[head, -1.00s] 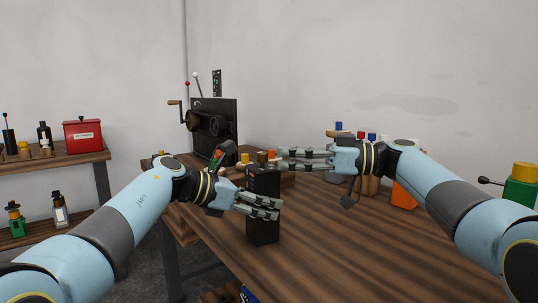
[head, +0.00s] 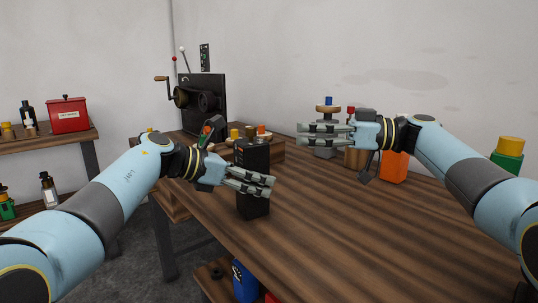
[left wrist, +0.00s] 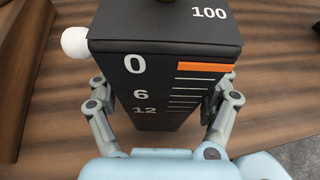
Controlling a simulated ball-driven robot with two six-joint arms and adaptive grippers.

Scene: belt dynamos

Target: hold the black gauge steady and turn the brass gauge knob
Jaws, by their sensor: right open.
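The black gauge (head: 254,210) stands upright on the wooden table in the head view. In the left wrist view its scale face (left wrist: 150,75) shows 0, 6, 12 and an orange bar, with 100 on top. A white ball (left wrist: 76,42) sticks out at its left side. A brownish sliver of what looks like the knob (left wrist: 171,2) shows at the top edge. My left gripper (head: 262,186) has its fingers against both sides of the gauge, below its top. My right gripper (head: 302,135) is open and empty, up and right of the gauge, apart from it.
A dark machine with a crank (head: 205,105) stands at the far left of the table. Small coloured parts (head: 262,129) lie on a wooden block behind the gauge. An orange block (head: 393,167) stands under my right arm. The table's front right (head: 380,240) is clear.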

